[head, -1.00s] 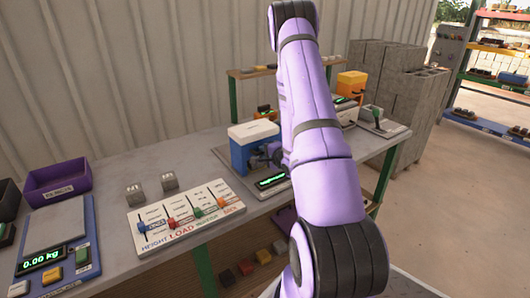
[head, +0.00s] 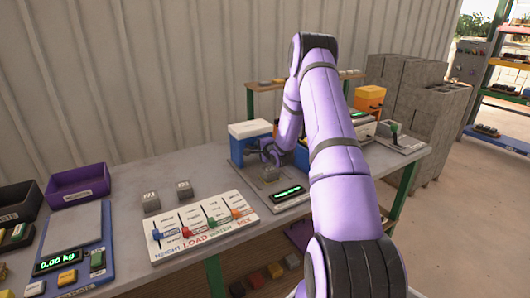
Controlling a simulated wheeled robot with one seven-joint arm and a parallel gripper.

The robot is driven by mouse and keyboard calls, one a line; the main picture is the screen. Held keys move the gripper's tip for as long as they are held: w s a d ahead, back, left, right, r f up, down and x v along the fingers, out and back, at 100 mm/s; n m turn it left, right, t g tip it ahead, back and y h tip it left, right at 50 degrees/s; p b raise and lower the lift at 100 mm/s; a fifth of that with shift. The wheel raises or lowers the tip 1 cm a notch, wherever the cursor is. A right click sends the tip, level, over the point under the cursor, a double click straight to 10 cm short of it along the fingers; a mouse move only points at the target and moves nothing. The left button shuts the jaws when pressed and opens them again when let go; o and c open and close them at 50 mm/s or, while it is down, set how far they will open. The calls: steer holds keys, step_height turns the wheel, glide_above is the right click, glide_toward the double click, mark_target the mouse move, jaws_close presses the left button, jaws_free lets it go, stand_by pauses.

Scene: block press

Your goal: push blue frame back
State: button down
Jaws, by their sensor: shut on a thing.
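The blue frame (head: 237,150) has a white top and stands on the press on the bench, in the middle of the head view. My gripper (head: 271,156) is at its front, largely hidden by my purple arm. It is shut on the frame, though the grip itself is hard to see. A grey block (head: 270,174) sits in front of the frame, on the press base. A green-lit display (head: 288,193) is at the press's front edge.
A slider panel (head: 205,228) lies front left of the press. Two small grey blocks (head: 151,202) stand behind it. A scale (head: 72,240) and a purple bin (head: 78,186) are at the left. An orange-topped machine (head: 369,99) stands at the back right.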

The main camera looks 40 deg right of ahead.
steer(key=shift+w+r, duration=0.1)
steer(key=shift+w, duration=0.2)
steer(key=c, duration=1.1)
jaws_free()
steer(key=shift+w+d, duration=0.1)
steer(key=shift+w, duration=0.05)
steer(key=shift+s, duration=0.65)
steer(key=v, duration=0.9)
steer(key=shift+s+r, duration=0.15)
steer(key=shift+s, duration=0.1)
